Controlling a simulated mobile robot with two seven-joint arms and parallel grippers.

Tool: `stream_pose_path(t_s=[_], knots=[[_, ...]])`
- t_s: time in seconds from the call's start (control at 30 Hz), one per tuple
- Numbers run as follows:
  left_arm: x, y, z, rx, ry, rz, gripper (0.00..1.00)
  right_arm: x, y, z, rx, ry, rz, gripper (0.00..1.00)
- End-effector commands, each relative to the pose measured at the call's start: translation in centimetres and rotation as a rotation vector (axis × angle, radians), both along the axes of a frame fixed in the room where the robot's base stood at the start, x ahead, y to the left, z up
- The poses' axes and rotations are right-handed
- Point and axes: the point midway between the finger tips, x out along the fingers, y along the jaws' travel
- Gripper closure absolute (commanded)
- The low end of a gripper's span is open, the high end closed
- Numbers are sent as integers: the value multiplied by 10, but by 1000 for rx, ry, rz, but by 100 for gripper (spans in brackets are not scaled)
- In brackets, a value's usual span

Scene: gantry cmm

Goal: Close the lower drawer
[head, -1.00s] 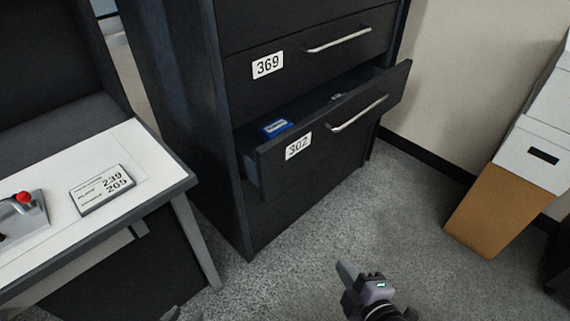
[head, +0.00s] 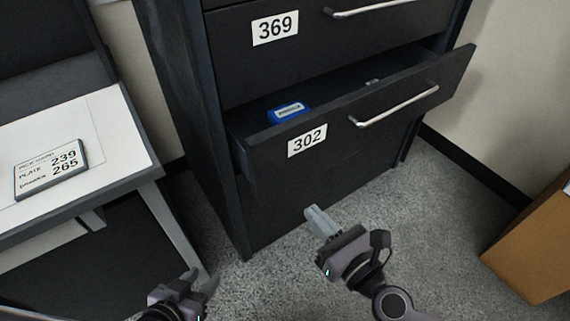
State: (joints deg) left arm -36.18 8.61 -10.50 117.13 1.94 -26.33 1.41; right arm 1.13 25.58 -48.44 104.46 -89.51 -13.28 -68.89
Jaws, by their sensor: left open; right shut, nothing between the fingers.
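The lower drawer (head: 345,125), labelled 302, stands partly pulled out of the black cabinet (head: 190,100). It has a silver bar handle (head: 400,106) and holds a blue box (head: 289,112) near its left side. A small light item lies further back in it. My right gripper (head: 314,214) is shut and empty, below the drawer front in the picture and not seen touching it. My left gripper (head: 201,281) is open at the bottom of the view, left of the right one and away from the drawer.
A drawer labelled 369 (head: 300,60) above is shut. A white-topped desk (head: 110,125) with a card (head: 50,168) reading plate 239, drawer 265 stands at left. A brown box (head: 540,240) is at right. Carpet (head: 270,260) lies clear before the cabinet.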

Motion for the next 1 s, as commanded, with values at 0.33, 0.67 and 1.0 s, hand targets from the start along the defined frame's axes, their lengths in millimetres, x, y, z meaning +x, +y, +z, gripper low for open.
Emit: stream_pose_path(t_s=[0.33, 0.67, 1.0], knots=[[-1, 0, 0, 2, 7, -2, 57, 16, 16, 0, -47, -46, 16, 100], [-4, 1, -2, 4, 11, -4, 57, 63, 53, -1, -45, -44, 16, 100], [-4, 0, -11, 3, 11, -3, 57, 102, 83, -2, -44, -43, 16, 100]])
